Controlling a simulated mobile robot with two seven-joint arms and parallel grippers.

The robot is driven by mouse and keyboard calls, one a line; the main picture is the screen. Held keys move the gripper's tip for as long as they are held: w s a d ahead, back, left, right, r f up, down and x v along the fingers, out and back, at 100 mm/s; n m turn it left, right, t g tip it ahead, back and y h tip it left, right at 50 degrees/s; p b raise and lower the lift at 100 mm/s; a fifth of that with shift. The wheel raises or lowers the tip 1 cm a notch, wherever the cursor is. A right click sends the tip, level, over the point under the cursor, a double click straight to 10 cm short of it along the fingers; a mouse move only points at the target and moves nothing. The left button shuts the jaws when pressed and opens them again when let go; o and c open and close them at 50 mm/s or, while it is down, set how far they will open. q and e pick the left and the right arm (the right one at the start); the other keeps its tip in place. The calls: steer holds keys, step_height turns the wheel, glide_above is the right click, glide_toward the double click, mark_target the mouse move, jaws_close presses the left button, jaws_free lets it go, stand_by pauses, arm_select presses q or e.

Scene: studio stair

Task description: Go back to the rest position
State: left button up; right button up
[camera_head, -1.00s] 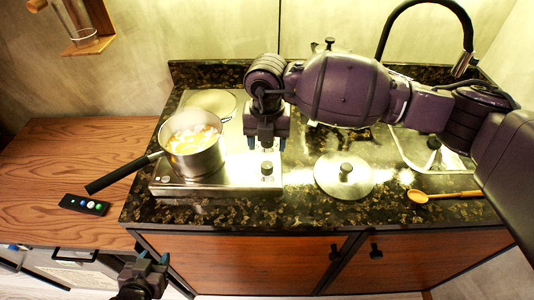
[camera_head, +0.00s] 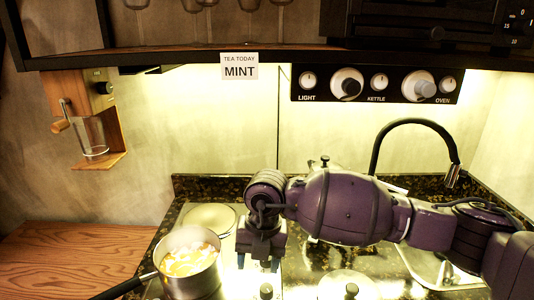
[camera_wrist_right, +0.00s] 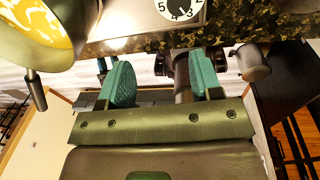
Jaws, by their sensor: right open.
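My right gripper (camera_head: 258,264) hangs over the hob, fingers pointing down, just right of the pot (camera_head: 190,284). It is open, with nothing between its fingers. In the right wrist view its two green fingers (camera_wrist_right: 161,80) stand apart and empty. The steel pot holds yellow and white food and has a long dark handle toward the lower left. Part of the pot also shows at the top left of the right wrist view (camera_wrist_right: 72,40). My left gripper is not in the head view.
A tap (camera_head: 376,150) arches over the sink at right. A shelf (camera_head: 180,58) with a "MINT" note (camera_head: 239,68) and a knob panel (camera_head: 378,84) are above. A wall-mounted grinder (camera_head: 90,125) hangs at left. A lid (camera_head: 335,286) lies right of the hob. Wooden worktop (camera_head: 70,262) is at lower left.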

steer(key=s+a+r+g+y, duration=0.4)
steer(key=s+a+y, duration=0.6)
steer(key=y, duration=0.2)
step_height(320, 180, up, 7)
steer(key=m+t+y, duration=0.3)
steer(key=y, duration=0.4)
steer(key=w+d+m+t+h, duration=0.4)
steer(key=d+m+t+h, duration=0.1)
steer(key=d+m+t, duration=0.5)
steer(key=w+d+m+t+h, duration=0.5)
steer(key=d+m+t, duration=0.3)
steer(key=m+t, duration=0.4)
steer(key=s+d+f+m+g+h, duration=0.2)
steer(key=d+f+m+g+h, duration=0.1)
steer(key=d+f+m+h, duration=0.55)
steer(key=s+d+f+m+g+h, duration=0.1)
steer(key=s+d+f+g+h, duration=0.2)
steer(key=s+d+f+g, duration=0.75)
steer(key=s+f, duration=0.2)
steer(key=s, duration=0.3)
steer(key=s+d+f+g, duration=0.3)
steer(key=s+f, duration=0.1)
steer(key=s, duration=0.4)
steer(key=w+f+t+y, duration=0.1)
steer(key=w+f+t, duration=0.6)
steer(key=f, duration=0.3)
steer(key=shift+w+a+f+t, duration=0.25)
steer(key=shift+w+t, duration=0.1)
steer(key=shift+t, duration=0.1)
